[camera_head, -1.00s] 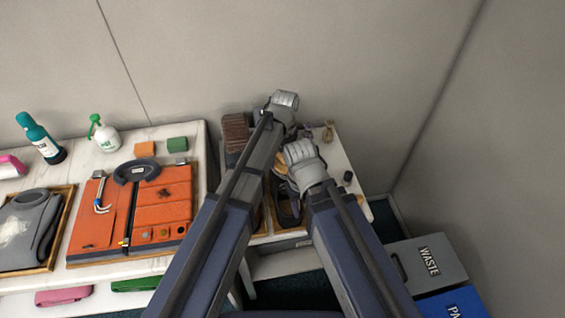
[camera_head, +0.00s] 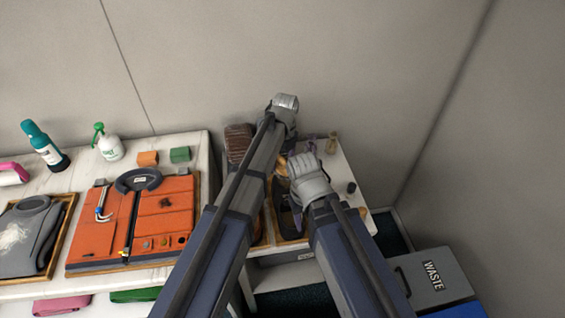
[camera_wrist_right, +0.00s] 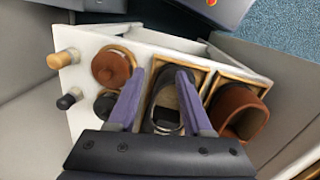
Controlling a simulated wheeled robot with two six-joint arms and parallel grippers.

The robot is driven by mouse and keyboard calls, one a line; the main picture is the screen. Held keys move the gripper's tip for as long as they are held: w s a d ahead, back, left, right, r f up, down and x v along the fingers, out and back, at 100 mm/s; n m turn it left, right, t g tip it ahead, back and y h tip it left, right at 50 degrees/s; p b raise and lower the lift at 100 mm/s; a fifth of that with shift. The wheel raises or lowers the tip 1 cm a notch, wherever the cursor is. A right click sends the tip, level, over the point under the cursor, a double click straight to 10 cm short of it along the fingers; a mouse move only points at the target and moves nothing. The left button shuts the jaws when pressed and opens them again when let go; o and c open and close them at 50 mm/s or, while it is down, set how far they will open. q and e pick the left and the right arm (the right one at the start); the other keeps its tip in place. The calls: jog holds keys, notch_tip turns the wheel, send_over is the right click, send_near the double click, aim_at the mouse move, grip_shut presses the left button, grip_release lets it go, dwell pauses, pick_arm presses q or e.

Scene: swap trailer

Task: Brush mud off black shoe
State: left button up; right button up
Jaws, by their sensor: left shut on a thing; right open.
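The black shoe (camera_head: 285,217) lies in a wooden tray on the small white table. It also shows in the right wrist view (camera_wrist_right: 165,105), where its opening lies between the fingers of my right gripper (camera_wrist_right: 165,76). That gripper is open and empty, above the shoe and apart from it as far as I can tell. My left gripper (camera_head: 283,112) is at the back of the table, beyond the right one. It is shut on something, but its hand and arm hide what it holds. No brush can be made out, and mud on the shoe is too small to tell.
A brown shoe (camera_wrist_right: 240,112) lies in the neighbouring tray. A brown ribbed thing (camera_head: 238,138) stands at the back left. Left is a bench with an orange case (camera_head: 160,212); a grey waste bin (camera_head: 430,272) stands right.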

aim_at(284, 171)
pick_arm(q)
jog(key=shift+w+r, duration=0.1)
jog(key=shift+w, duration=0.05)
jog(key=shift+s+d+r+p, duration=0.15)
jog(key=shift+s+p, duration=0.05)
jog(key=shift+s, duration=0.8)
jog(key=shift+s+d+r+p, duration=0.1)
jog(key=shift+s+d+p, duration=0.05)
jog(key=shift+s, duration=0.85)
jog(key=shift+s, duration=0.1)
jog(key=shift+s+d+r, duration=0.1)
jog(key=shift+s+d, duration=0.1)
jog(key=shift+s, duration=0.85)
jog(key=shift+s+d, duration=0.2)
jog(key=shift+s, duration=0.8)
jog(key=r+p, duration=0.6)
jog(key=shift+w, duration=0.35)
